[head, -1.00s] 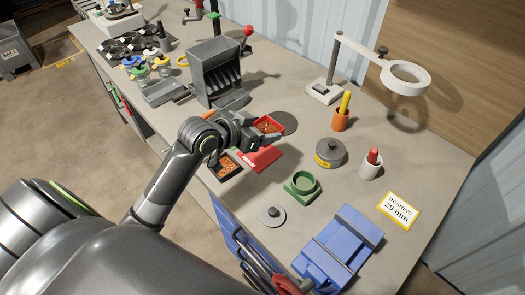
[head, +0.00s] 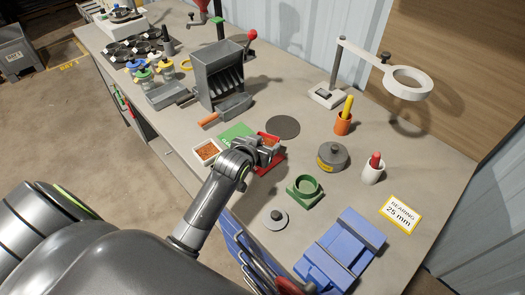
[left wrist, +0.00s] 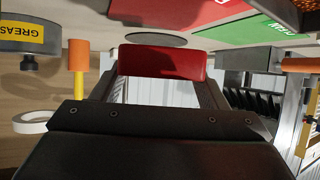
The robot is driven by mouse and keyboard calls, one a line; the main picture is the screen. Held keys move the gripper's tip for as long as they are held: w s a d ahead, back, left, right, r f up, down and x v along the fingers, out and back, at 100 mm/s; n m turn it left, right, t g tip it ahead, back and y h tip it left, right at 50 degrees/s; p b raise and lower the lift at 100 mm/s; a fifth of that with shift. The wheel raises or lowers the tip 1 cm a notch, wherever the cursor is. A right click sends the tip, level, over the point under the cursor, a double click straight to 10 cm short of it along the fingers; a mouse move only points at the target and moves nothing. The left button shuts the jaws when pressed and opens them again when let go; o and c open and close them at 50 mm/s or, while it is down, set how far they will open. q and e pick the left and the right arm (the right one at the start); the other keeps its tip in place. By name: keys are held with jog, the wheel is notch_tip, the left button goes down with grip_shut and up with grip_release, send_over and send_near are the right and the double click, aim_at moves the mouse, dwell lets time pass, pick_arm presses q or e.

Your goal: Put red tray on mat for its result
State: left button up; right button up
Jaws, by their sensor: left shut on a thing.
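My left gripper (head: 264,147) is shut on the small red tray (head: 269,138), which holds orange-brown bits. The tray's red wall (left wrist: 162,62) fills the space between the fingers in the left wrist view. The tray is above or at the far side of the red mat (head: 273,165); I cannot tell if it touches. The green mat (head: 234,131) lies just left of it. Both mats show in the left wrist view, the red one (left wrist: 185,8) and the green one (left wrist: 283,18). My arm hides part of the mats. My right gripper is not in view.
A white tray (head: 207,151) of orange bits sits left of my gripper. A grey disc (head: 282,126) lies behind the red tray. A grease tin (head: 332,156), green ring holder (head: 303,189) and blue case (head: 340,252) stand to the right. A grey slotted hopper (head: 220,75) stands behind.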

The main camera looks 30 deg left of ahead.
pick_arm(q)
jog(key=shift+f, duration=1.75)
jog(key=o, duration=1.1)
jog(key=shift+f, duration=0.15)
jog(key=shift+o, duration=0.2)
jog(key=shift+r, duration=0.2)
jog(key=v, duration=1.2)
jog(key=shift+b, duration=0.3)
